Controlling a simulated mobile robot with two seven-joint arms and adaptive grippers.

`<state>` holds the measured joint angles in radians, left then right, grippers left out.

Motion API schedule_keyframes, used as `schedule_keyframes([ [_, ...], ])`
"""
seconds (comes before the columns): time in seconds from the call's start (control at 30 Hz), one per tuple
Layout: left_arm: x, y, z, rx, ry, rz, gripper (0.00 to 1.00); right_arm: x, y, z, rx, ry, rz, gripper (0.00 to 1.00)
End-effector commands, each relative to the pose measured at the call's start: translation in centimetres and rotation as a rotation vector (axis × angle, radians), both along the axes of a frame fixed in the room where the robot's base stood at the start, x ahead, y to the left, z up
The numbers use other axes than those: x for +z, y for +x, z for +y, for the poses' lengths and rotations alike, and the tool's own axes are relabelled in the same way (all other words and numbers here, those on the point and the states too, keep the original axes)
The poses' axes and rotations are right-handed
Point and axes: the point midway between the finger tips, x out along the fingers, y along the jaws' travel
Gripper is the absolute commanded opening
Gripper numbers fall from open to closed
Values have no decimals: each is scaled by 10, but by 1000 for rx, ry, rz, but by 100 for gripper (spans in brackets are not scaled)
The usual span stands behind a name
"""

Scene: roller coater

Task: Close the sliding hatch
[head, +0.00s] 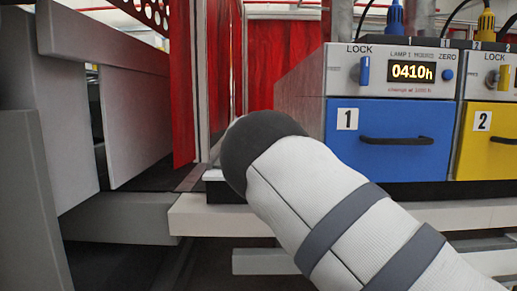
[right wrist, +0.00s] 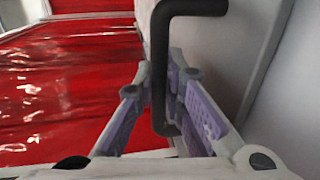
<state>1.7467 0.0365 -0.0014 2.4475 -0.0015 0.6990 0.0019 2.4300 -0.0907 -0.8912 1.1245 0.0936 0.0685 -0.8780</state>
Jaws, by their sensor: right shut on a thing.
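In the right wrist view a dark bent bar handle (right wrist: 160,60) stands off a pale grey panel (right wrist: 225,60), which looks like the sliding hatch. My right gripper (right wrist: 172,75) has its purple-padded fingers on either side of the handle and is shut on it. In the head view pale upright panels (head: 137,125) stand at the left, with a narrow dark gap between two of them. I cannot tell which of these is the hatch. My right forearm fills the lower middle, and its gripper is hidden there. My left gripper is in neither view.
Red curtains (head: 278,65) hang behind. At the right stand a blue drawer (head: 390,130) with a black handle and a yellow drawer (head: 488,145), below lamp panels with LOCK knobs. Grey beams (head: 120,215) run low across the front.

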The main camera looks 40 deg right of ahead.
Motion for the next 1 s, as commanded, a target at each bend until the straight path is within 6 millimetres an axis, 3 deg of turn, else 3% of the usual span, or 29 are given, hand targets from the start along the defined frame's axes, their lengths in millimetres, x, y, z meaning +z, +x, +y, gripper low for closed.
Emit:
schedule_keyframes([
  [0.27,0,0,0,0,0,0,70,-4,0,2,0,4,7,0],
  [0.3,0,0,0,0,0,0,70,-4,0,2,0,4,7,15],
  [0.4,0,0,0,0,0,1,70,-4,0,1,0,4,7,31],
  [0.77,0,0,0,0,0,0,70,-1,-5,6,0,3,4,31],
  [1.0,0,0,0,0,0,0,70,12,-47,43,0,2,4,31],
])
